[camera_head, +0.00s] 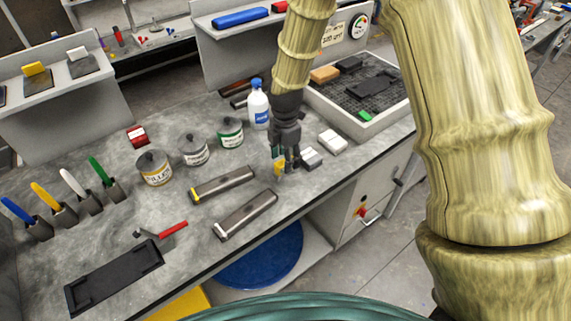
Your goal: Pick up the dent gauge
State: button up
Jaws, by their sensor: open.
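My gripper (285,160) points down over the right part of the grey bench, with its jaws open. A small yellow and grey piece (279,169) stands at its fingertips, partly hidden by them; I cannot tell whether they touch it. A small grey block (312,158) lies just right of the fingers. Two long metal bar-shaped tools lie to the left, one with a yellow end (222,185) and one with a pale end (245,214). No label shows which of these is the dent gauge.
Cans (155,168) and a white bottle (259,104) stand behind and left of my gripper. A white block (333,141) and a grid-floored tray (316,101) are to the right. A red-handled tool (160,234) and black tray (114,277) lie at the front left.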

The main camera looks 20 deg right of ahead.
jog(key=shift+s+f+p, duration=0.1)
jog(key=shift+f+p, duration=0.2)
jog(key=shift+f, duration=1)
grip_shut()
